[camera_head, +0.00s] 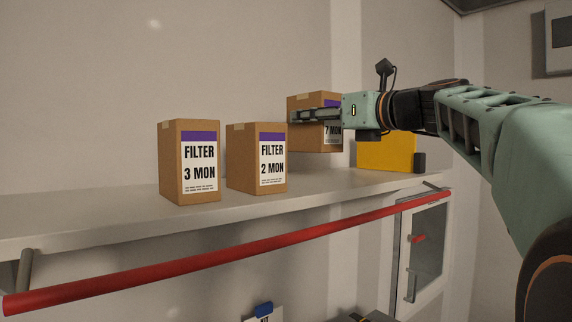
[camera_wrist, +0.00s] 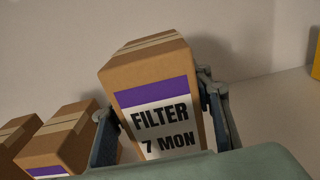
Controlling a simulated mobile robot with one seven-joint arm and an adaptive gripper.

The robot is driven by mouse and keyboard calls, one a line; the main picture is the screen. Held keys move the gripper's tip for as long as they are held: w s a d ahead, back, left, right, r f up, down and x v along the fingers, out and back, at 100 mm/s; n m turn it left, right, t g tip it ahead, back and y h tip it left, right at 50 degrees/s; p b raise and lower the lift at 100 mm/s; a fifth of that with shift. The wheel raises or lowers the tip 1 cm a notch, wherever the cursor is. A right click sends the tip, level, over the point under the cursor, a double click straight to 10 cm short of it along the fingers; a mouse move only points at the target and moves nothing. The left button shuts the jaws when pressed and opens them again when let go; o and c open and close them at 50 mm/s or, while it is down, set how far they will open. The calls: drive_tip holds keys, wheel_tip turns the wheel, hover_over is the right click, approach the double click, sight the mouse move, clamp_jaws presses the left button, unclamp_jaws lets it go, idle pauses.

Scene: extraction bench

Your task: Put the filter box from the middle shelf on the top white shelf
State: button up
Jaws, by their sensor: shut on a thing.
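A brown filter box labelled "FILTER 7 MON" (camera_head: 304,103) is between the fingers of my gripper (camera_head: 318,116), which is shut on it. It is held above the white shelf (camera_head: 330,183), toward the back, and its label is partly hidden by the gripper in the head view. In the wrist view the same filter box (camera_wrist: 152,75) fills the middle, with a finger of my gripper (camera_wrist: 162,135) on each side. It looks slightly tilted in that view.
Boxes "FILTER 3 MON" (camera_head: 188,165) and "FILTER 2 MON" (camera_head: 257,160) stand on the shelf to the left. A yellow object (camera_head: 385,154) stands to the right. A red rail (camera_head: 230,253) runs along the shelf front. Bare shelf lies right of the 2 MON box.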

sight(314, 148)
drive_tip(key=shift+f+b, duration=0.45)
drive_tip(key=shift+f, duration=2.75)
drive_tip(key=o, duration=1.3)
drive_tip(key=shift+f, duration=0.1)
